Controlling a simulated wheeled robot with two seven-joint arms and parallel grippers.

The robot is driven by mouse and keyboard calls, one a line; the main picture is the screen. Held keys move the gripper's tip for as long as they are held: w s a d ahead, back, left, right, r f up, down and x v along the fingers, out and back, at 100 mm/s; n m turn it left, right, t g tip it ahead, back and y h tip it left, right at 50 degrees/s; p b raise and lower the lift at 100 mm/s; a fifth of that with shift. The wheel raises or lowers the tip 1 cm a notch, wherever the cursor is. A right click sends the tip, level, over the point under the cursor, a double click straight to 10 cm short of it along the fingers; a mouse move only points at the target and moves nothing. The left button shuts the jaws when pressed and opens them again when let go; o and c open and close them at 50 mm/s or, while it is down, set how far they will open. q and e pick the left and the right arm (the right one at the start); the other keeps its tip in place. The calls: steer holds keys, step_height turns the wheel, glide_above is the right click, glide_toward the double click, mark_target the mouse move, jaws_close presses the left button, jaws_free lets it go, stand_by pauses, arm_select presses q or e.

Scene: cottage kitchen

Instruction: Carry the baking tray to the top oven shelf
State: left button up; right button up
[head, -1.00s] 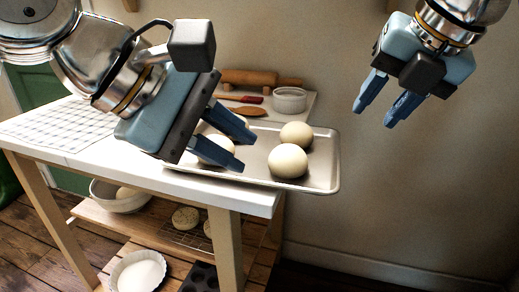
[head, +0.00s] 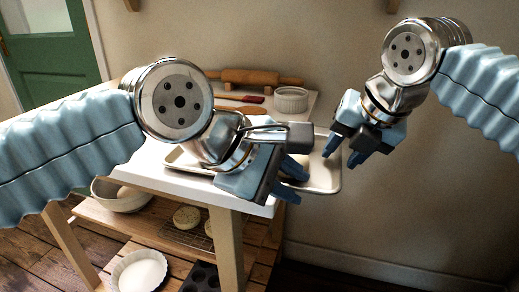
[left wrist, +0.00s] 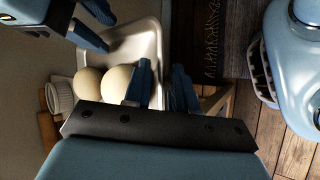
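The baking tray (head: 326,178) lies on the white worktop, its right end sticking out past the edge. Pale dough balls on it show in the left wrist view (left wrist: 116,81); in the head view my left arm hides most of the tray. My left gripper (head: 294,182) is open at the tray's near long side. In the left wrist view its fingers (left wrist: 162,88) stand apart around the tray's side edge; contact cannot be told. My right gripper (head: 343,154) is open and empty, just beyond the tray's right end. The oven is not in view.
A white ramekin (head: 291,100), a rolling pin (head: 250,77) and a wooden spoon (head: 240,110) are at the back of the worktop. Below, a shelf holds a bowl (head: 118,194) and a cooling rack (head: 190,236). The floor right of the table looks clear.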

arm_select(q)
jaws_close()
arm_select(e)
steer(key=c, duration=0.5)
jaws_close()
arm_select(q)
steer(key=shift+d+r, duration=0.1)
steer(key=shift+r, duration=0.2)
arm_select(e)
steer(key=shift+r, duration=0.15)
